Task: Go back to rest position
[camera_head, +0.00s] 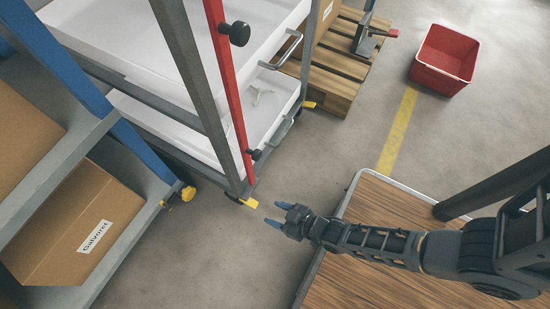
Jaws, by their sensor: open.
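My gripper (279,215) has blue-tipped fingers that stand apart with nothing between them. It points left, over the bare floor just past the left edge of a wood-topped surface (350,285). My dark arm reaches in from the right across that surface. The carousel rack (232,90) stands up and left of the gripper, with a red upright and white trays (130,35). The gripper is apart from the rack's lower corner with its yellow piece (249,202). A small pale, branched object (261,94) lies in the lower white tray.
A blue and grey shelf (60,180) with cardboard boxes (90,232) stands at the left. A wooden pallet (335,70) and a red bin (445,58) are at the back. A yellow floor line (398,130) runs towards the wood-topped surface.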

